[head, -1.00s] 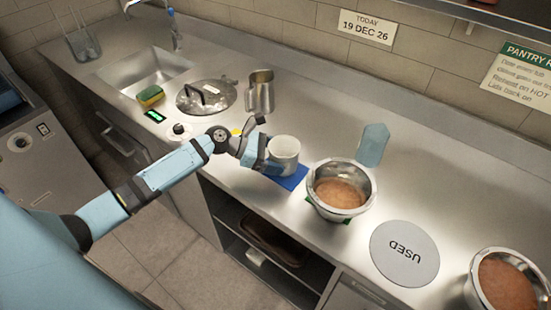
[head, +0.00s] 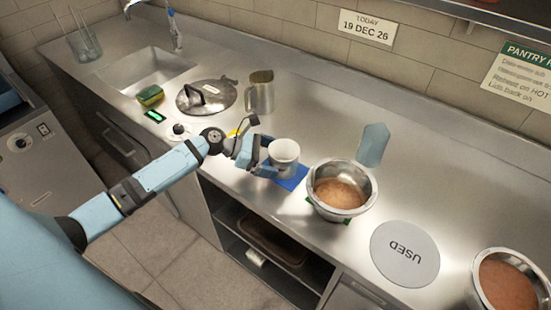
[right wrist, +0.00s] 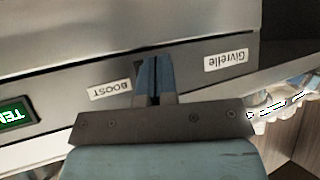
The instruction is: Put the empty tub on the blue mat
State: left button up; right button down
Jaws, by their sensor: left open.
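The white tub (head: 285,154) is upright at the blue mat (head: 293,183), over its back left part. The tub hides much of the mat, and its base seems to be on it. The tub's inside looks pale and empty. My left gripper (head: 267,163) is open at the tub's left side, its fingers close by it; I cannot tell whether they touch. My right gripper (right wrist: 154,80) shows only in the right wrist view, its fingers together with nothing between them, in front of a grey panel with labels.
A steel pan of orange sauce (head: 340,192) stands just right of the mat. A grey "USED" disc (head: 404,253) and another sauce pan (head: 507,283) lie farther right. A steel jug (head: 260,93), a lid (head: 207,96) and a sponge (head: 150,95) are behind left.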

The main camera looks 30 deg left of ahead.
pick_arm(q)
jog(key=v, duration=0.9)
jog(key=shift+s+a+r, duration=0.1)
jog(key=shift+s+a, duration=0.1)
jog(key=shift+a, duration=0.05)
jog(key=shift+s+a+r, duration=0.15)
jog(key=shift+a+r, duration=0.05)
jog(key=shift+a, duration=0.1)
